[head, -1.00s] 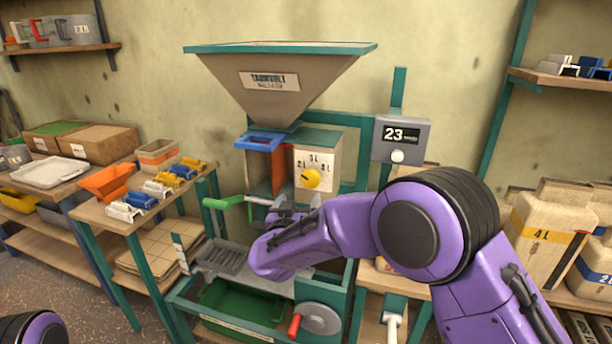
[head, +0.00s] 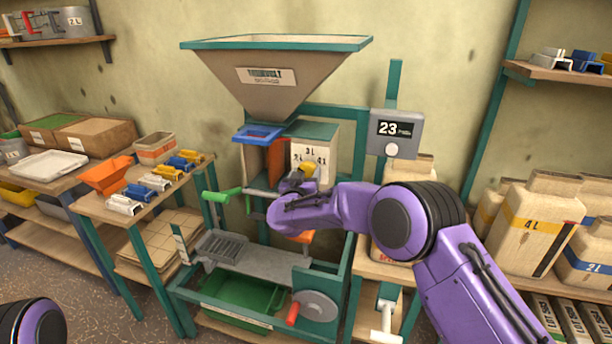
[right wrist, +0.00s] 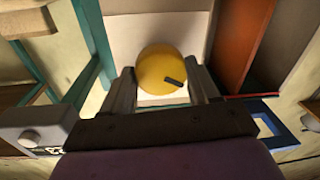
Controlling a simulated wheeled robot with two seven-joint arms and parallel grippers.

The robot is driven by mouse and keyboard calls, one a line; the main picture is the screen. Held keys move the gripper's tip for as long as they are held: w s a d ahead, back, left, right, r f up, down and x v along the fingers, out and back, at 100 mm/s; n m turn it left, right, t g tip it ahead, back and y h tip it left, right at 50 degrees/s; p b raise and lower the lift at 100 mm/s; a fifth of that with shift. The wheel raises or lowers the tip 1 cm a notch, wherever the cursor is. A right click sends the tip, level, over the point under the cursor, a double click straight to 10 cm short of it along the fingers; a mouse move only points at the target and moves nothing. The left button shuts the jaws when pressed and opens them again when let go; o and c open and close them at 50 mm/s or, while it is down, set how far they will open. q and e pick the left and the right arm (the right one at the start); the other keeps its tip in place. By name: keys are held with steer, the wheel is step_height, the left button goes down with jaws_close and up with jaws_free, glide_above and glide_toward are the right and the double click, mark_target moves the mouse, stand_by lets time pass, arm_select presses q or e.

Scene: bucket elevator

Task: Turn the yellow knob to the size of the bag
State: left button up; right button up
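The yellow knob (head: 309,167) sits on the white dial plate (head: 324,165) of the machine. The plate reads 3L at the top, 2L at the left and 4L at the right. My right gripper (head: 297,182) is in front of the knob and hides its lower part. In the right wrist view the knob (right wrist: 160,68) shows between the open fingers of my right gripper (right wrist: 162,76). A dark mark lies on its lower right; I cannot tell whether the fingers touch it. Paper bags marked 4 L (head: 539,222) and 2 L (head: 592,258) stand at the right. My left gripper is out of view.
The hopper (head: 277,85) is above the dial. A display box (head: 395,133) reading 23 stands to its right. A green-handled lever (head: 222,196) sticks out at the left. A side table holds an orange scoop (head: 106,176) and several coloured clips. A grey crank disc (head: 317,305) is below.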

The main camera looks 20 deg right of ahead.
steer(key=c, duration=0.3)
